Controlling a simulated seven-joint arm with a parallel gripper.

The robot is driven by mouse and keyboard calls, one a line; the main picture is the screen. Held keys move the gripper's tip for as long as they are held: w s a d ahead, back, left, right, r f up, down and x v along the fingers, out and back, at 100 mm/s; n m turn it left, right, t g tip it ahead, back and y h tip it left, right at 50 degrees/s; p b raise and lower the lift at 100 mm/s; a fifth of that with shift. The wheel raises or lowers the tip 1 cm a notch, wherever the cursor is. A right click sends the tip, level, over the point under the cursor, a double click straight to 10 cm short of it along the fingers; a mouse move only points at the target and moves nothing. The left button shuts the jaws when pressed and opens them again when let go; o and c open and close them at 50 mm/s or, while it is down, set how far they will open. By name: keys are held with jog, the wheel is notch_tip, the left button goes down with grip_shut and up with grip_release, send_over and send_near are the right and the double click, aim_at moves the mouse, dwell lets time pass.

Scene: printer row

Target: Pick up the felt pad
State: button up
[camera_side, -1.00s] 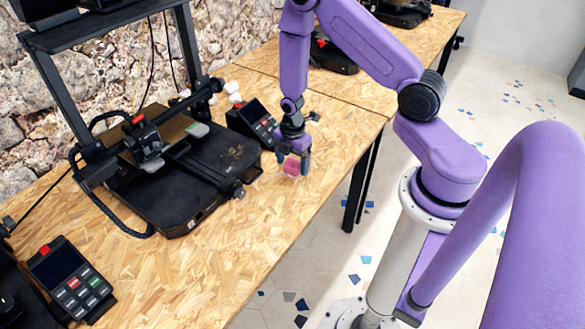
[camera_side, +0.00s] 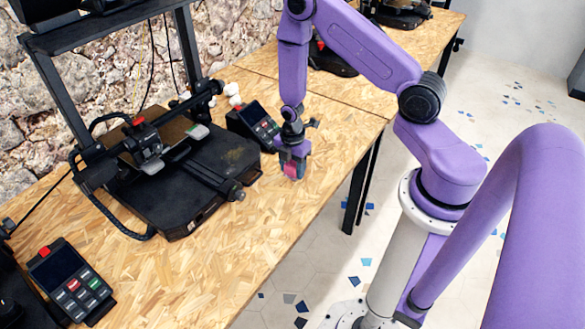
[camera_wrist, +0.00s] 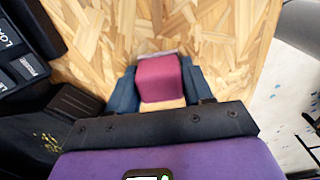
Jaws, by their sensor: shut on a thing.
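A pink, block-shaped piece, which I take as the felt pad (camera_wrist: 160,78), sits between the fingers of my gripper (camera_wrist: 158,88) in the wrist view. The dark blue fingers press on its left and right sides. A thin greyish edge shows along its far side. In the side view the pad (camera_side: 291,170) is partly hidden by my gripper (camera_side: 293,166), which is low over the wooden table near its right edge. I cannot tell whether the pad touches the table.
A black 3D printer (camera_side: 190,178) stands left of my gripper, with its control box (camera_side: 252,125) close by. Another control box (camera_side: 70,282) is at the lower left. Bare wooden tabletop (camera_side: 215,262) lies in front. The table edge drops to the tiled floor on the right.

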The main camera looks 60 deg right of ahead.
aim_at(293, 164)
jog(key=shift+r, duration=5)
